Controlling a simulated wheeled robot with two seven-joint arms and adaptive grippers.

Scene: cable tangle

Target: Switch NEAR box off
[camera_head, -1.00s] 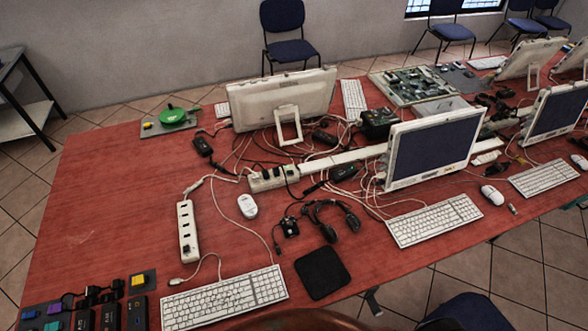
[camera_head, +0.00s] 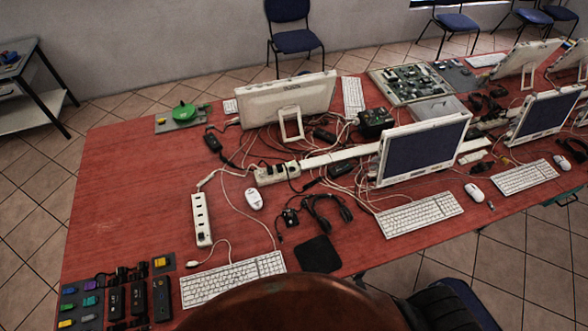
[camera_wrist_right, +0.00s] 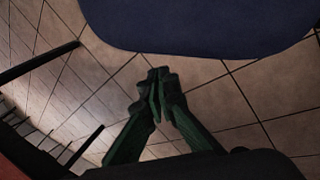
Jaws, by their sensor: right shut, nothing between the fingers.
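No box is marked as NEAR, so I cannot tell for certain which one it is. A dark plate with a yellow button (camera_head: 161,262) lies near the table's front left in the head view. Left of it are dark switch boxes (camera_head: 137,297) and a panel of several coloured buttons (camera_head: 82,300). A farther plate with a green round dome (camera_head: 183,112) and a yellow button lies at the back left. My right gripper (camera_wrist_right: 157,75) is shut and empty in the right wrist view, over the tiled floor by a blue seat. My left gripper is not in view.
The red table (camera_head: 120,190) is clear at its left middle. A brown rounded surface (camera_head: 290,305) and a dark chair (camera_head: 450,305) stand at the front edge.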

